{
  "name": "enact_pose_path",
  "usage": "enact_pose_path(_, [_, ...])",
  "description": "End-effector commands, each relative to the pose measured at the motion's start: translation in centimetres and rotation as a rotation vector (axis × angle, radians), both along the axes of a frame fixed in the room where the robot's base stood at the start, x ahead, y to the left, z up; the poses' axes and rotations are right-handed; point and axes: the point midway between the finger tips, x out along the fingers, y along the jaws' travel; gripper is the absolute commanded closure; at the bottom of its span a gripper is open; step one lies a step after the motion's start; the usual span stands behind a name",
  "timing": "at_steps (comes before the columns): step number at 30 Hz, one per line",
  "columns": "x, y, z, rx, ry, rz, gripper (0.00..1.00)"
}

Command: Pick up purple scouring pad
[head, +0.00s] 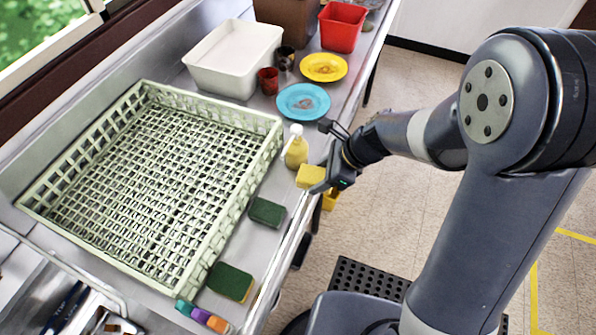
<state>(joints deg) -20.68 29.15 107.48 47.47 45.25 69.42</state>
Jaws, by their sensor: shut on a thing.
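A small purple pad (201,315) lies at the front edge of the counter, between a teal pad (184,306) and an orange one (218,324). My gripper (319,184) is far from it, up near the counter's right edge. It is shut on a yellow sponge (310,175), which it holds at its tips beside the yellow bottle. The far finger is partly hidden by the sponge and the gripper body.
A large pale green dish rack (272,128) fills the counter's middle. Green pads (267,211) (229,281) lie along its right side. A yellow pump bottle (296,150) stands near my gripper. Blue (318,91) and yellow (324,67) plates, a red mug (268,80) and a white tub (232,78) stand behind.

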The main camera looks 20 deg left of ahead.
Motion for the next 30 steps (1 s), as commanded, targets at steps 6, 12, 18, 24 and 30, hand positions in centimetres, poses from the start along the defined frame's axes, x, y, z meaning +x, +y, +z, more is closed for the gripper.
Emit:
enact_pose_path(6, [-0.3, -4.8, -0.2, 0.000, -0.001, -0.006, 0.74])
enact_pose_path(12, [-0.6, -8.1, -0.1, -0.001, -0.001, -0.004, 0.74])
enact_pose_path(18, [-0.8, -10.1, -0.1, 0.000, 0.000, -0.001, 0.74])
enact_pose_path(24, [-0.9, -11.1, 0.0, 0.000, 0.001, -0.001, 0.74])
enact_pose_path(30, [-1.0, -11.2, 0.0, 0.000, 0.001, 0.001, 0.74])
